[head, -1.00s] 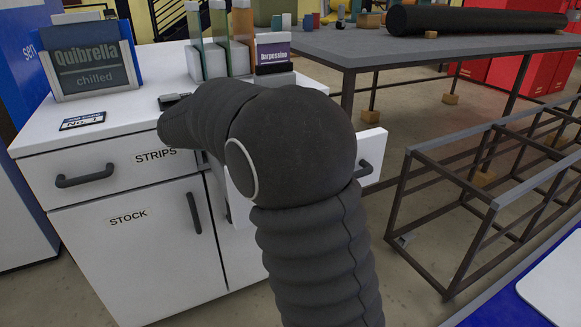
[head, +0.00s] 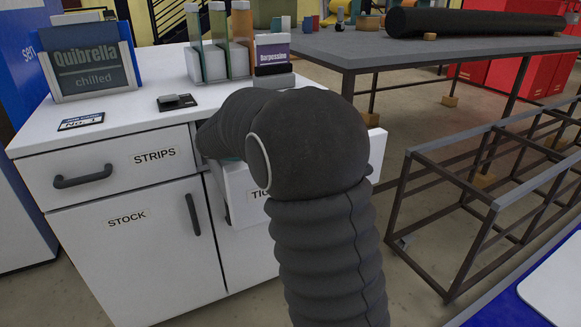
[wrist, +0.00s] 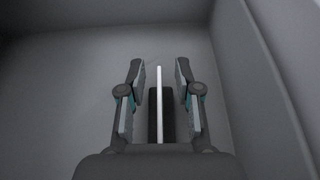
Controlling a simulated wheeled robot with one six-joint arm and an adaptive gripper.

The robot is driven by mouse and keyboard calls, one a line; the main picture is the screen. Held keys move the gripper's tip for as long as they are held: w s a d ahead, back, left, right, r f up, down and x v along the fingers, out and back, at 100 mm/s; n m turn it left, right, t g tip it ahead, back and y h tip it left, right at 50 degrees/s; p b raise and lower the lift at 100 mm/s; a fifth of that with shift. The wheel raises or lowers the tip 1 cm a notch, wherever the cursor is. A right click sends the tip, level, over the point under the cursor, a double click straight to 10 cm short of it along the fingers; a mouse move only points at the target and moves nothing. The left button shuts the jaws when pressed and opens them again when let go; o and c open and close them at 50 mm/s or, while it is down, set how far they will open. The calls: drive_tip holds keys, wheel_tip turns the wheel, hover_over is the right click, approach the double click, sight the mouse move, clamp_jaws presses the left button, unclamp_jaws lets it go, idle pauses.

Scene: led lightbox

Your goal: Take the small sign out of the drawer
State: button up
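The small sign (wrist: 160,100) shows edge-on in the wrist view as a thin white upright plate on a dark base. It stands inside the grey drawer (wrist: 65,95). My gripper (wrist: 160,66) is open, with one finger on each side of the plate and a gap to both. In the head view the drawer is pulled open, its white front (head: 240,197) partly covered by my arm and its label only partly readable. My arm reaches down into it, so the sign and gripper are hidden there.
The drawer wall (wrist: 265,80) is close on the right in the wrist view. The white counter (head: 135,118) holds a Quibrella sign (head: 95,68), a flat card (head: 82,121), a small black item (head: 177,102) and coloured upright strips (head: 215,45). A metal frame (head: 470,190) stands right.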

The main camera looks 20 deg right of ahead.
clamp_jaws()
